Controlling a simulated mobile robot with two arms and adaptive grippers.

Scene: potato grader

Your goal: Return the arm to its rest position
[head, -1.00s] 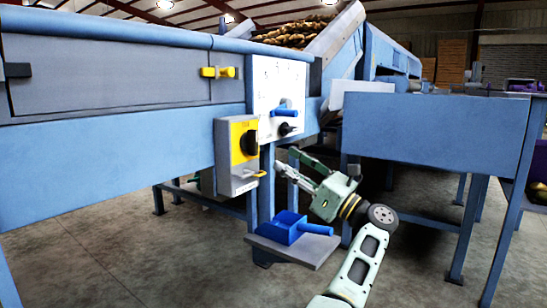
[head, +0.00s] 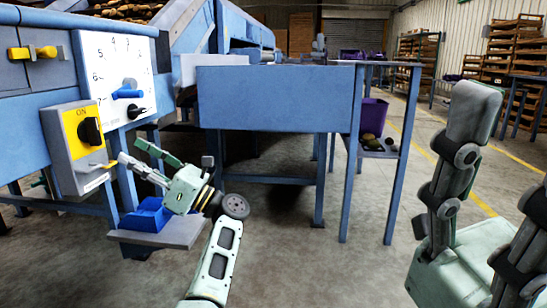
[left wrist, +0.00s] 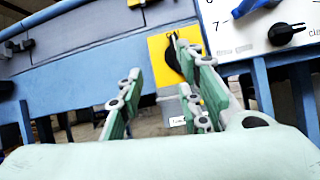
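My left arm comes up from the bottom of the head view. Its left gripper (head: 143,156) is open and empty, its fingers apart in front of the control box. In the left wrist view the spread fingers (left wrist: 160,95) have nothing between them, and the yellow control box (left wrist: 170,60) shows beyond. The control box (head: 78,145) has a yellow plate marked ON and a black knob. A finger tip looks close to its lower right corner; contact cannot be told. My right gripper (head: 505,165) is large at the right edge, with widely parted fingers, partly out of frame.
A white dial panel (head: 118,60) with a blue pointer is above the left gripper. A blue block (head: 146,216) lies on a small grey shelf (head: 178,234) below it. A blue table (head: 275,100) stands ahead. Open floor (head: 320,270) lies between the arms.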

